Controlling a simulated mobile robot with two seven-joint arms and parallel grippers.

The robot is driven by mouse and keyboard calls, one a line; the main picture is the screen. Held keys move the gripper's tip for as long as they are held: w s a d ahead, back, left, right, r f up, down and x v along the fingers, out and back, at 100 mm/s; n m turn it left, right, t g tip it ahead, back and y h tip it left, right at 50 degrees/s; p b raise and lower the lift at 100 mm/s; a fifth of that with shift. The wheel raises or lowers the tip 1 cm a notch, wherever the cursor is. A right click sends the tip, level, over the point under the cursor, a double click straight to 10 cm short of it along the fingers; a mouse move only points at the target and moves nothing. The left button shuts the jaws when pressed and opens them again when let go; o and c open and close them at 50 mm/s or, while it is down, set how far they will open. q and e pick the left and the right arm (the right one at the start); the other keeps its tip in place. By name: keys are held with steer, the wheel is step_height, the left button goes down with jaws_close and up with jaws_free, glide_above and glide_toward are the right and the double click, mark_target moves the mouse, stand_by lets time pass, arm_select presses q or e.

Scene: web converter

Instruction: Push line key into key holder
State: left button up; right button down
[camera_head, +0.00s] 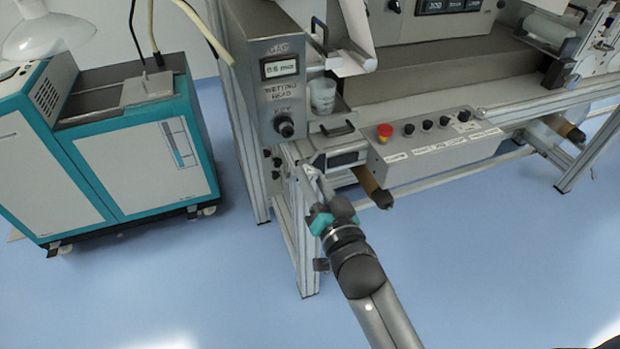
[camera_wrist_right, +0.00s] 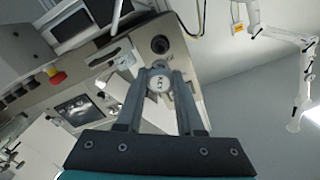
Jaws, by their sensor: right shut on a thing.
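My right gripper (camera_head: 314,176) reaches up from the bottom of the head view to the left front corner post of the machine. In the right wrist view its two grey fingers (camera_wrist_right: 160,78) are closed on a small round pale disc with dark markings, which I take to be the line key (camera_wrist_right: 158,84). The key is too small to make out in the head view. My left gripper is not in view.
The machine's control panel (camera_head: 435,142) with a red emergency button (camera_head: 384,130) lies right of the gripper. A grey box with a display and knob (camera_head: 285,126) stands above. A teal and white cabinet (camera_head: 140,165) stands left. The blue floor in front is clear.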

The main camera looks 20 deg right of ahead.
mark_target(302, 158)
steer(key=shift+w, duration=0.2)
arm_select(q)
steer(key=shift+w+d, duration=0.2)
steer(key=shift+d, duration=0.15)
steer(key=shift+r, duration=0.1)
arm_select(e)
steer(key=shift+p, duration=0.3)
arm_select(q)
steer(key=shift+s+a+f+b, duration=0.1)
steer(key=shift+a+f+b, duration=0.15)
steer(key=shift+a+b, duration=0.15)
arm_select(e)
steer(key=shift+w+a, duration=0.15)
steer(key=shift+w, duration=2.6)
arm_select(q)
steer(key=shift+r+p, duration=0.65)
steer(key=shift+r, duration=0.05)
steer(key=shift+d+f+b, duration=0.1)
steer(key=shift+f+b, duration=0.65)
arm_select(e)
steer(key=shift+w, duration=2.15)
